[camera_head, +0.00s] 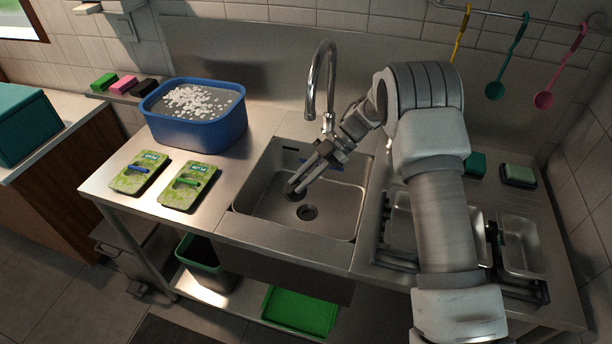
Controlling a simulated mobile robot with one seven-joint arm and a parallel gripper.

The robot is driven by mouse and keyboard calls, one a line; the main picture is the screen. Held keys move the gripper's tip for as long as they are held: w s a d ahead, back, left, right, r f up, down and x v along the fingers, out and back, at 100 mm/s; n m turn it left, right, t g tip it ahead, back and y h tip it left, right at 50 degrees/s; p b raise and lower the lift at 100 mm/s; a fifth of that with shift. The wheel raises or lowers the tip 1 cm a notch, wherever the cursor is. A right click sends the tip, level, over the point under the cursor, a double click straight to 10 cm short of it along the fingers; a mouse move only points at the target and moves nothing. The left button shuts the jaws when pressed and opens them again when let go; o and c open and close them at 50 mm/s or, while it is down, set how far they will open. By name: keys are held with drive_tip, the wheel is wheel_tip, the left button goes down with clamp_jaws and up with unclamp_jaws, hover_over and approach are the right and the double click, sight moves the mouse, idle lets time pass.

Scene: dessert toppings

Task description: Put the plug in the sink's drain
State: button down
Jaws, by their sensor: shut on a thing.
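The sink (335,222) is a steel basin set in the counter. Its dark round drain (307,212) lies open in the basin floor. My gripper (298,188) reaches into the basin from the upper right and points down to the left. It is shut on the plug (292,194), a small dark round piece at the fingertips. The plug is up and to the left of the drain in the picture, apart from it. Its height above the basin floor is hard to tell. The fingers partly hide the plug.
A chrome faucet (320,75) arches over the sink's back edge, close to my wrist. Steel trays (522,245) are at the right. Ladles (545,99) hang on the wall.

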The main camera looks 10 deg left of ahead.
drive_tip(key=shift+w+f+b, duration=0.15)
drive_tip(key=shift+f+b, duration=0.5)
drive_tip(key=shift+f, duration=0.15)
drive_tip(key=w+f+b, duration=0.2)
drive_tip(key=f+b, duration=0.2)
drive_tip(key=f, duration=0.1)
drive_tip(key=w+f+b, duration=0.2)
drive_tip(key=f+b, duration=0.3)
drive_tip(key=w+f+b, duration=0.2)
drive_tip(key=f+b, duration=0.2)
drive_tip(key=f, duration=0.1)
drive_tip(key=shift+w+d+b, duration=0.1)
drive_tip(key=shift+d+b, duration=0.3)
drive_tip(key=shift+w+d+f+b, duration=0.2)
drive_tip(key=shift+w+f+b, duration=0.85)
drive_tip(key=shift+w+f, duration=0.1)
drive_tip(key=shift+w+f+b, duration=0.2)
drive_tip(key=shift+w+b, duration=0.25)
drive_tip(key=shift+w, duration=0.05)
drive_tip(key=shift+d+f+b, duration=0.2)
drive_tip(key=shift+f+b, duration=0.4)
drive_tip(key=shift+f, duration=0.6)
drive_tip(key=c, duration=0.7)
unclamp_jaws()
drive_tip(key=shift+r, duration=0.1)
